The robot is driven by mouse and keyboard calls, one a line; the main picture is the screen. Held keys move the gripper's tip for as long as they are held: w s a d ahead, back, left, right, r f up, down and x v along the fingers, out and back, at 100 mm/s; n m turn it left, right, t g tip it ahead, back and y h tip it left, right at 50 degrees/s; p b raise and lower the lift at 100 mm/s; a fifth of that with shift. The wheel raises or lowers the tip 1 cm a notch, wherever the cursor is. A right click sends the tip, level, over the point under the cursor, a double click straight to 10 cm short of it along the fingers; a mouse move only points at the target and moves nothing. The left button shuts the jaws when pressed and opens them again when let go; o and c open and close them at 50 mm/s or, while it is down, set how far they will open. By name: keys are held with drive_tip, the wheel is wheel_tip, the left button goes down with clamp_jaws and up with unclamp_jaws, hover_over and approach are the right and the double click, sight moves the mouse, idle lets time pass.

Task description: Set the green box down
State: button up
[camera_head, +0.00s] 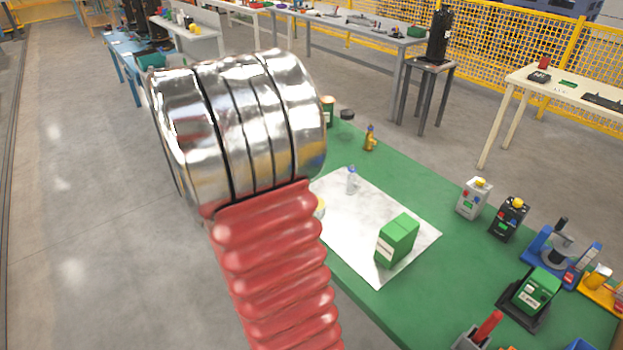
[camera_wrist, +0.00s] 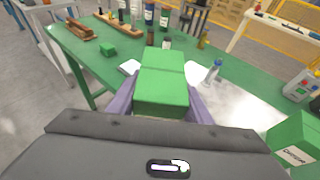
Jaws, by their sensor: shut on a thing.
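In the wrist view, my gripper (camera_wrist: 160,98) has its purple fingers on either side of a green box (camera_wrist: 162,66) and is shut on it. The box is in front of the white sheet and green table; I cannot tell its height above them. In the head view my arm hides the gripper and the held box. A second green box (camera_head: 397,240) with a white label stands on the white sheet (camera_head: 378,272) on the green table (camera_head: 455,270). That box also shows at the right edge of the wrist view (camera_wrist: 296,140).
A small clear bottle (camera_head: 351,181) stands on the sheet. A yellow bottle (camera_head: 370,138), a grey device (camera_head: 473,198), a black device (camera_head: 508,218) and a green box on a black stand (camera_head: 537,290) are around it.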

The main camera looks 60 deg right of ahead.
drive_tip(key=w+a+n+t+y, duration=0.2)
drive_tip(key=w+a+n+t, duration=0.2)
drive_tip(key=w+a, duration=0.65)
drive_tip(key=w+a+f+n+t+y, duration=0.1)
drive_tip(key=w+a+n+t+y, duration=0.2)
drive_tip(key=a, duration=1.3)
drive_tip(key=w+a+f+n+t+y, duration=0.1)
drive_tip(key=w+a+n+y, duration=0.3)
drive_tip(key=a, duration=1.1)
drive_tip(key=shift+w+a+n+t, duration=0.4)
drive_tip(key=shift+w+n+t, duration=0.2)
drive_tip(key=shift+w+t, duration=0.25)
drive_tip(key=shift+d, duration=0.1)
